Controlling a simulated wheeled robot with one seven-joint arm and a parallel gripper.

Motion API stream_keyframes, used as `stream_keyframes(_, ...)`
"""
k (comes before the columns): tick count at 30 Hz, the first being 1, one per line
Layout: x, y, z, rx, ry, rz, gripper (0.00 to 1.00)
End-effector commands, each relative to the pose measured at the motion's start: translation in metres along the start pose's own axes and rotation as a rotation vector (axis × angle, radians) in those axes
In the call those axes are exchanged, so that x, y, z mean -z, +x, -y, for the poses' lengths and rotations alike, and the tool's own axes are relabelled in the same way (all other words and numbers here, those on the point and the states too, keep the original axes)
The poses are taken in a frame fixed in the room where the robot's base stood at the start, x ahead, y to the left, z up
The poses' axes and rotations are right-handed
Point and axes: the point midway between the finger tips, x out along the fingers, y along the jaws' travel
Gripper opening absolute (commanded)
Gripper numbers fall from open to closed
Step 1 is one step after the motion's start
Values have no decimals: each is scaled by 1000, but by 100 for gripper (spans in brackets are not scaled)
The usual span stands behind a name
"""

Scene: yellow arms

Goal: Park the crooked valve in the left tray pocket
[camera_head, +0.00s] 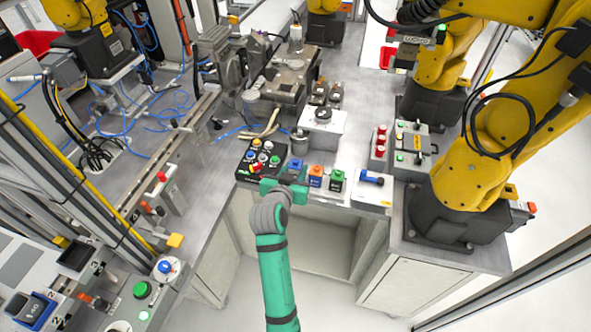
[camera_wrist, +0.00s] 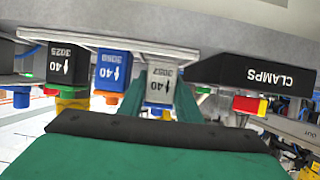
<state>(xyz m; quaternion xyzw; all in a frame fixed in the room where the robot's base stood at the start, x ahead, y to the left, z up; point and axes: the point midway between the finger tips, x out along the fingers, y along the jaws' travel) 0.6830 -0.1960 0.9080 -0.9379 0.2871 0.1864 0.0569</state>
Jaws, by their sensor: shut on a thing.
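A grey valve block (camera_wrist: 160,82) marked "40 3097" is between the teal fingers of my gripper (camera_wrist: 161,103), which is shut on it. Its blue top (camera_head: 296,164) shows just beyond my gripper (camera_head: 287,188) in the head view. The block is at the left end of the row there, against the white tray (camera_wrist: 120,42). The wrist view is upside down. A blue block with an orange top (camera_head: 316,171) and a black block with a green top (camera_head: 337,177) stand to the right. I cannot tell whether the held block is tilted or fully seated.
The black "CLAMPS" button box (camera_head: 262,157) is close on the left of the held block. A blue-handled device (camera_head: 372,178) on a white plate stands right of the row. A large yellow arm (camera_head: 470,175) stands farther right. The floor before the bench is open.

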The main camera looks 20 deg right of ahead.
Motion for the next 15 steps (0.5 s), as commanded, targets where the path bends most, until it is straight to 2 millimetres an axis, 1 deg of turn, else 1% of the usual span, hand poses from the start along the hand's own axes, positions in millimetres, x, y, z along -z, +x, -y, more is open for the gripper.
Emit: stream_keyframes(15, -6, 2, 0, 0, 0, 0, 7)
